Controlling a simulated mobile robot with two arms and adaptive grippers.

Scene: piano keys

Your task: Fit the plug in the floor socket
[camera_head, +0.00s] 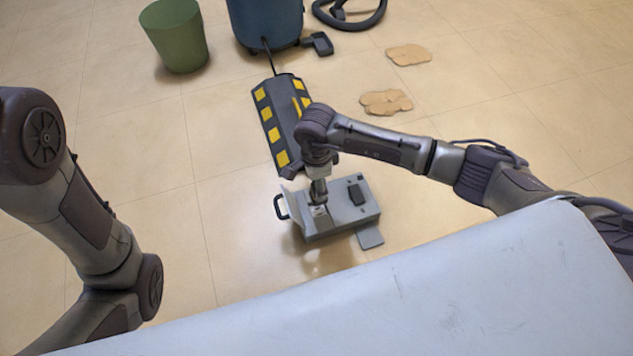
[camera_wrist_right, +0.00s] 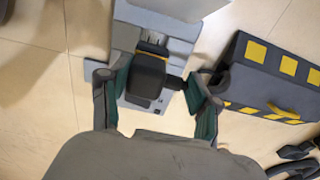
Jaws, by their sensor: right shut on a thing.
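The floor socket is a grey box (camera_head: 345,216) on the tiled floor, with a raised flap on its left and a black handle beyond it. My right gripper (camera_head: 319,196) reaches down over the left part of the box. In the right wrist view, the teal-padded fingers (camera_wrist_right: 150,82) of my right gripper are on either side of a dark plug (camera_wrist_right: 147,73). The plug is over the grey box (camera_wrist_right: 171,20), close to a recess with light bristle-like detail. Whether the plug touches the recess is not clear. My left arm shows at the left, its gripper out of view.
A black-and-yellow cable ramp (camera_head: 279,130) lies just behind the box. A blue container (camera_head: 266,20), a green bin (camera_head: 175,38) and flat tan pieces (camera_head: 387,102) are farther back. A pale surface (camera_head: 400,285) fills the near foreground. The floor left of the box is clear.

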